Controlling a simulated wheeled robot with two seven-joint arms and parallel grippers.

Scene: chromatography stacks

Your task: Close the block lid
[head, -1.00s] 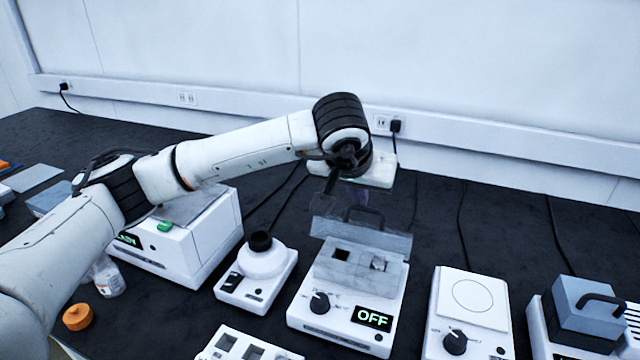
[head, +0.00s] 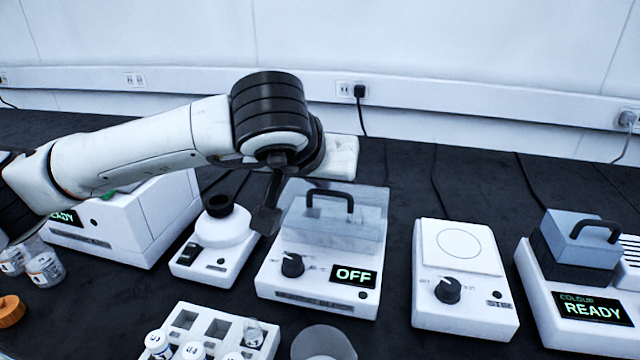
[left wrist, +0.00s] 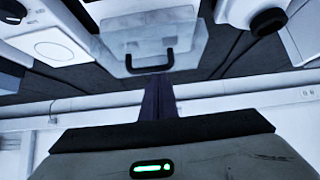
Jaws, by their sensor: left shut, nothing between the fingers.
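The block lid (head: 335,226) is a clear, see-through cover with a black handle (head: 330,197). My left gripper (head: 267,220) is shut and empty, just left of the lid in the head view. In the left wrist view the lid (left wrist: 190,40) and its handle (left wrist: 150,64) show just beyond the shut fingers (left wrist: 158,95). My right gripper is not in view.
A unit with a round white top (head: 215,232) stands left of the heater. A flat-topped unit (head: 463,290) stands to its right, then one reading READY (head: 570,310). A white rack (head: 215,325) with vials stands in front.

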